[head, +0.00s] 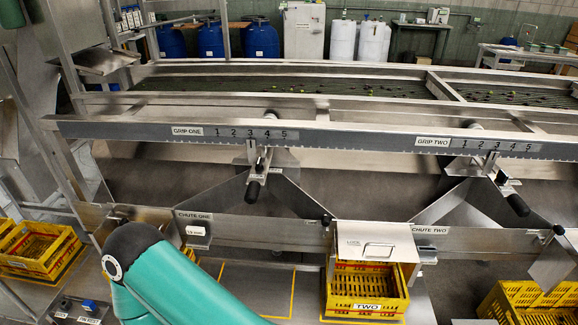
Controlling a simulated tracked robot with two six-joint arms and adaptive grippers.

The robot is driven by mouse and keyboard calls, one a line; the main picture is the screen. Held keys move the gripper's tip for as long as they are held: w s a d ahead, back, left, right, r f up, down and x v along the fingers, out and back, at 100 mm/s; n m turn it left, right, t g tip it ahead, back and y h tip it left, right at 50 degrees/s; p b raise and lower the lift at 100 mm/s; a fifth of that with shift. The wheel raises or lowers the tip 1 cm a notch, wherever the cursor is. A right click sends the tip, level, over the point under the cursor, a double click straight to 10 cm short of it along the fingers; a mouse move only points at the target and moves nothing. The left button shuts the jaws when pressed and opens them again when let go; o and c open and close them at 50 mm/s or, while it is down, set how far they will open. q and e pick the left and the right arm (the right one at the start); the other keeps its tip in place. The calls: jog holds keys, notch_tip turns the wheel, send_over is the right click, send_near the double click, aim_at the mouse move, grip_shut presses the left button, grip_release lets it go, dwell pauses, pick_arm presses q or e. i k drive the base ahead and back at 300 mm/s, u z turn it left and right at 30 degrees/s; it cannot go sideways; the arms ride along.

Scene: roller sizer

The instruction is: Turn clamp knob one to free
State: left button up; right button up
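The GRIP ONE scale (238,132) runs from 1 to 5 along the long steel rail. A metal clamp assembly (257,157) hangs on the rail under this scale, near 3 and 4. A black handle (254,190) points down from it. A small rounded part (269,116) shows above the rail there; I cannot tell whether it or the black handle is clamp knob one, nor whether the clamp is locked or free. Neither gripper shows. A teal arm of mine with a black joint covers the lower left.
A similar GRIP TWO clamp has a black handle (518,205) at right. Below are the CHUTE ONE panel (250,230), a steel box with a handle (376,240), and the yellow crate TWO (366,290). Another yellow crate (40,247) stands at left.

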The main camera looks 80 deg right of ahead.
aim_at(259, 167)
jog(key=z, duration=0.1)
jog(key=k, duration=0.4)
jog(key=u, duration=0.95)
jog(key=i, duration=0.1)
jog(key=z, duration=2.55)
jog(key=i, duration=0.65)
jog(key=u, duration=0.15)
jog(key=k, duration=0.8)
jog(key=z, duration=0.25)
jog(key=i, duration=0.85)
jog(key=u, duration=0.1)
